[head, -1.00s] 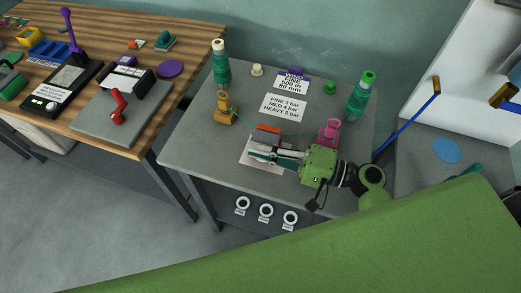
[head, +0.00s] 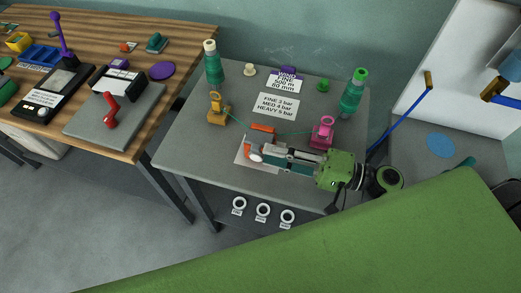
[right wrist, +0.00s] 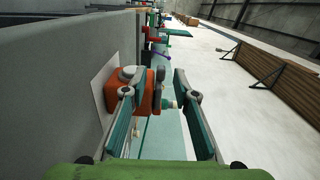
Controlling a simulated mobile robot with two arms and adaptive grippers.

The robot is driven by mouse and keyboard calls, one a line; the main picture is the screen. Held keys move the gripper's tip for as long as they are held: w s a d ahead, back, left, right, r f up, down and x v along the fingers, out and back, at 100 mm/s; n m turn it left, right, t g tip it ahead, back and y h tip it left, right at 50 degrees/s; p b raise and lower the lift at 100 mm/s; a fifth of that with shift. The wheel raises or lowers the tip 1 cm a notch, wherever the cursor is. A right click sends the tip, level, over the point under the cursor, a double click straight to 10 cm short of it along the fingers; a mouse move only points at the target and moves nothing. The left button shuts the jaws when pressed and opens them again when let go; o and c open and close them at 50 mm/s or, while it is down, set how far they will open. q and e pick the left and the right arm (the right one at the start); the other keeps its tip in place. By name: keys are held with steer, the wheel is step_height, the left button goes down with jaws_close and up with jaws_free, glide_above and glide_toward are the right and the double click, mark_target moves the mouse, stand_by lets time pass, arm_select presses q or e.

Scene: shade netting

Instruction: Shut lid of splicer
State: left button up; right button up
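The splicer (head: 250,146) is a small orange-red device on a white sheet on the grey table. An orange bar (head: 262,128), seemingly its lid, stands at its back edge and looks raised. In the right wrist view the splicer's orange body (right wrist: 146,103) shows with a grey round part on it, close to the left finger. My right gripper (head: 268,153) reaches in from the right, beside the splicer, and partly hides it. In the right wrist view my right gripper (right wrist: 157,105) has its fingers apart, with no object clearly held. My left gripper is not in view.
A yellow-orange clamp (head: 217,108) and a pink clamp (head: 322,132) flank the splicer, with green thread running towards it. Green thread cones (head: 213,65) (head: 350,95) stand behind. Printed cards (head: 276,104) lie at the back. The table's front left is clear.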

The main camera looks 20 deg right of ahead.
steer(key=shift+v, duration=1.5)
steer(key=shift+r, duration=0.1)
steer(key=shift+s, duration=0.1)
